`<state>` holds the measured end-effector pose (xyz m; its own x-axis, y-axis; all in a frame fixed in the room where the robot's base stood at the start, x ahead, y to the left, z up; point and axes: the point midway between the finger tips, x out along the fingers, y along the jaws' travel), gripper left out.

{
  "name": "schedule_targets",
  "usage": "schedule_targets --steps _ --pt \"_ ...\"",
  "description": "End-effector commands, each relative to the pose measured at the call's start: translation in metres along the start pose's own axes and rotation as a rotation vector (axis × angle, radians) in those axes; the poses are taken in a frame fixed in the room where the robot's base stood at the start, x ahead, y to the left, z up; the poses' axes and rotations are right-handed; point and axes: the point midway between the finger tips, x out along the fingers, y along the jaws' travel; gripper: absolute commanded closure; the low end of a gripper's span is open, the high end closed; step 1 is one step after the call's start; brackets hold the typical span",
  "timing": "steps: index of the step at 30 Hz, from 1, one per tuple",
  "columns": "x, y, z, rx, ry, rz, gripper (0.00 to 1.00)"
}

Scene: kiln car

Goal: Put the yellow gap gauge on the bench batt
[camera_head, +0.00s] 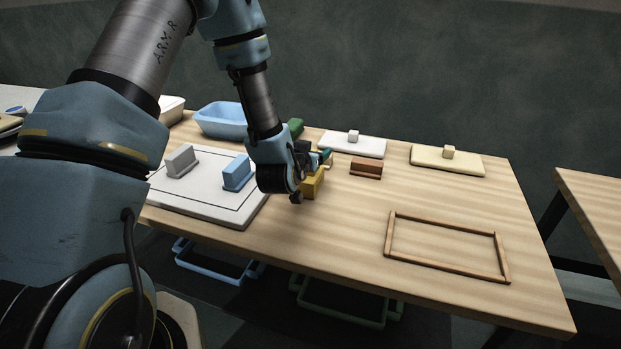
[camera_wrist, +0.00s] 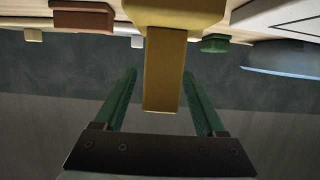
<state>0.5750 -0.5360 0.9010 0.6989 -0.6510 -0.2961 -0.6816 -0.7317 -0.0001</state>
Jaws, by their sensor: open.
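The yellow gap gauge (camera_head: 313,184) stands on the wooden bench, right of the bench batt and partly hidden behind my gripper (camera_head: 323,158). In the wrist view the gauge (camera_wrist: 165,75) is a wide yellow body with a narrower upright bar. The bar reaches between the two green fingers of my gripper (camera_wrist: 160,78), with a visible gap on each side, so the gripper is open around it. The bench batt, which I take to be the pale slab with a dark outline (camera_head: 215,212), lies at the bench's left.
A grey block (camera_head: 181,161) and a blue block (camera_head: 237,173) stand on the slab. Behind are a blue bin (camera_head: 216,121), a green item (camera_head: 296,127), a white knobbed slab (camera_head: 365,148), a brown block (camera_head: 366,169) and a cream knobbed slab (camera_head: 430,159). A wooden frame (camera_head: 440,266) lies right.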

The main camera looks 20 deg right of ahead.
Motion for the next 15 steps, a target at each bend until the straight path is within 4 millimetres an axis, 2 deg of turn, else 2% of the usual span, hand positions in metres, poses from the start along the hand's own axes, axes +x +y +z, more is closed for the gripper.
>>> schedule_targets --steps 2,15 --pt "-0.0001 0.0 0.0002 0.0 0.0 0.0 0.28" --pt "-0.0003 0.0 0.0001 0.0 0.001 0.0 0.77"
